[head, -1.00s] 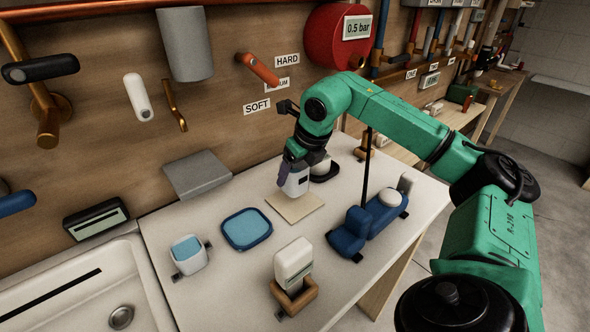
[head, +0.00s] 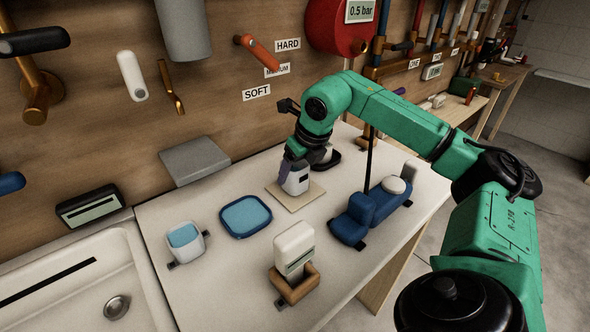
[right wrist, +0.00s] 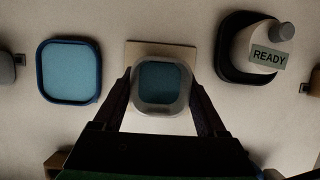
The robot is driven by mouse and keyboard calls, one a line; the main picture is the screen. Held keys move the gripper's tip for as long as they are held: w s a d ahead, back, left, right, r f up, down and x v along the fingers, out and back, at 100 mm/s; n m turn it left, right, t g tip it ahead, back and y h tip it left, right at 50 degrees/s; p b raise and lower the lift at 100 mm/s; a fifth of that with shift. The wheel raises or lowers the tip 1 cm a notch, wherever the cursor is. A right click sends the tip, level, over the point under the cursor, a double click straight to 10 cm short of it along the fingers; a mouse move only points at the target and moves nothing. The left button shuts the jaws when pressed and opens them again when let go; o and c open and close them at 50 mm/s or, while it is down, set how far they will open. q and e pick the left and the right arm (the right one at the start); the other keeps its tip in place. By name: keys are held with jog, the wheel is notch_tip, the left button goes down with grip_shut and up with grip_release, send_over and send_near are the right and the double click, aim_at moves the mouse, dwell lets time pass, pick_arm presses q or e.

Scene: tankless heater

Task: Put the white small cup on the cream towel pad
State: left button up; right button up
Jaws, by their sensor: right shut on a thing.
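The white small cup (head: 297,184) is upright between the fingers of my right gripper (head: 292,168). In the right wrist view the cup (right wrist: 162,86) shows a blue-grey inside, with the two dark fingers (right wrist: 162,100) against its sides. The cream towel pad (head: 280,195) lies flat on the counter under the cup; its far edge also shows in the right wrist view (right wrist: 150,50). The cup's base appears at the pad's surface, but I cannot tell whether it touches. My left gripper is out of view.
A blue tray (head: 246,216) lies to the left, beside a white, blue-topped container (head: 185,243). A white bottle in a brown holder (head: 294,285) stands in front. Blue rounded blocks (head: 365,215) stand to the right. A dark tray with a "READY" bottle (right wrist: 262,50) is near the pad.

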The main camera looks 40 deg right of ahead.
jog(key=shift+f, duration=0.25)
jog(key=o, duration=1.3)
jog(key=shift+c, duration=0.2)
jog(key=shift+r, duration=0.15)
jog(key=p+v, duration=0.2)
jog(key=v, duration=1.2)
jog(key=shift+s+r, duration=0.15)
jog(key=shift+s, duration=0.05)
jog(key=shift+a, duration=0.1)
